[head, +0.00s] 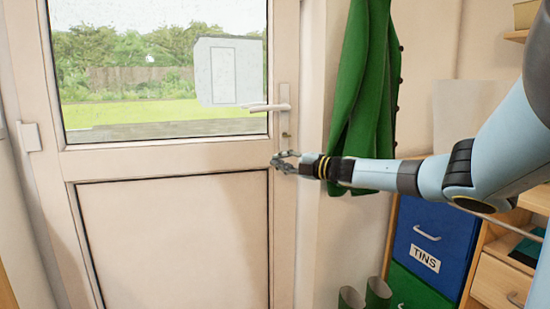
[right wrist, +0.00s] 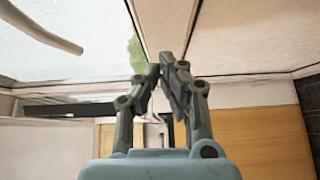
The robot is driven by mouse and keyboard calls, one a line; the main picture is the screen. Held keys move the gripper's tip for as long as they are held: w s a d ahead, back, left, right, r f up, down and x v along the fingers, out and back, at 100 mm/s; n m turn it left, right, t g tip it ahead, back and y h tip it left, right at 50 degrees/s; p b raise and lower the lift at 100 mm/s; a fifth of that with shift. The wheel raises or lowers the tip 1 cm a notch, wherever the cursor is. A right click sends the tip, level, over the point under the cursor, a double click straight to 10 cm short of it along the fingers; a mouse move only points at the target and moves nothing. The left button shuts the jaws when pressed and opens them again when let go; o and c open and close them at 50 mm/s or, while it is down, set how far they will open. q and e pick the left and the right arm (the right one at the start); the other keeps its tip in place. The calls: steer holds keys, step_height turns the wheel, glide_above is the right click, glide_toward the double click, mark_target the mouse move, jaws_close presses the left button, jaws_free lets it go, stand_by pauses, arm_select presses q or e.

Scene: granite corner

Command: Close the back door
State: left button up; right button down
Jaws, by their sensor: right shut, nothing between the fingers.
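The back door (head: 170,230) is cream white, with a large window in its upper half and a panel below. It stands in its frame at the left of the head view and looks shut or nearly shut; I cannot tell whether it is latched. Its lever handle (head: 268,107) is at the right edge and lies level. The handle also shows at the upper left of the right wrist view (right wrist: 40,26). My right gripper (head: 279,161) is shut and empty, just below the handle by the door's right edge. Whether it touches the door is unclear. My left gripper is out of view.
A green coat (head: 362,90) hangs on the wall right of the door. Green boots (head: 376,292) stand below it. A blue drawer (head: 425,235) labelled TINS sits in a wooden unit at the right, beneath my right arm.

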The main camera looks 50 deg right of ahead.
step_height(320, 180, up, 12)
steer(key=s+a, duration=0.1)
steer(key=shift+s+a+f, duration=0.15)
steer(key=shift+a+f, duration=0.1)
steer(key=shift+a, duration=0.1)
stand_by(0.7)
